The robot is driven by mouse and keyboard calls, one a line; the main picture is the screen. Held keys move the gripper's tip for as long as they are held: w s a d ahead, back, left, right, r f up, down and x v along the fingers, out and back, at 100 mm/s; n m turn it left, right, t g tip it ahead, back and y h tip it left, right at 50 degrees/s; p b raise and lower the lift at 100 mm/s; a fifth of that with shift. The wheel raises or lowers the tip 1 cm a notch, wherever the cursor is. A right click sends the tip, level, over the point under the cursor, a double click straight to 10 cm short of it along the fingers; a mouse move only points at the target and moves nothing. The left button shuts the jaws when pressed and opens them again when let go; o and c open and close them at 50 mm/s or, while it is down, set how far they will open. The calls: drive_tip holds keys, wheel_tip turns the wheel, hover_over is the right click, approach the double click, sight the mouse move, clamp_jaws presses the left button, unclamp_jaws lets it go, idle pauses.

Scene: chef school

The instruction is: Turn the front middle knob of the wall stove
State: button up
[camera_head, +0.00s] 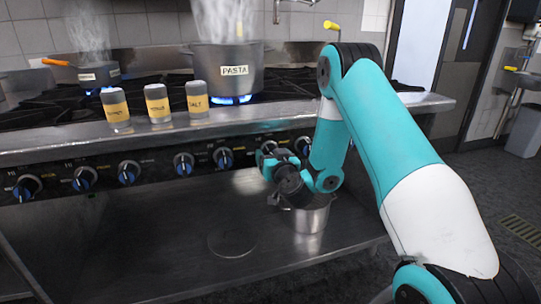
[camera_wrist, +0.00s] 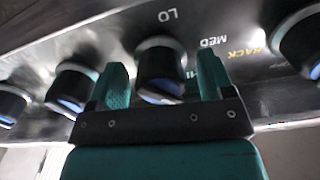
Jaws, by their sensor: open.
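The wall stove (camera_head: 120,150) has a dark front panel with a row of black knobs with blue faces. My gripper (camera_head: 268,155) is at the right part of this row in the head view, its fingers toward the panel. In the wrist view, the open fingers of my gripper (camera_wrist: 162,72) stand on either side of one knob (camera_wrist: 160,62), apart from each other. Whether they touch it cannot be told. LO and MED are printed near this knob. My gripper hides part of the knob row in the head view, and which knob is the front middle one is unclear.
Neighbouring knobs (camera_wrist: 72,85) flank the fingers closely. On the stove top stand a pasta pot (camera_head: 230,75) over a blue flame, a smaller pot (camera_head: 85,73) and three labelled shakers (camera_head: 157,103). A metal pot (camera_head: 310,215) sits on the lower shelf (camera_head: 150,240) under my gripper.

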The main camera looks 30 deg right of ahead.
drive_tip(key=c, duration=0.9)
drive_tip(key=shift+d, duration=0.1)
drive_tip(key=shift+m, duration=0.4)
drive_tip(key=m, duration=0.3)
drive_tip(key=shift+m+p, duration=0.3)
drive_tip(key=shift+a+m, duration=0.2)
drive_tip(key=shift+m, duration=1.6)
drive_tip(key=o, duration=0.9)
drive_tip(key=shift+r, duration=0.1)
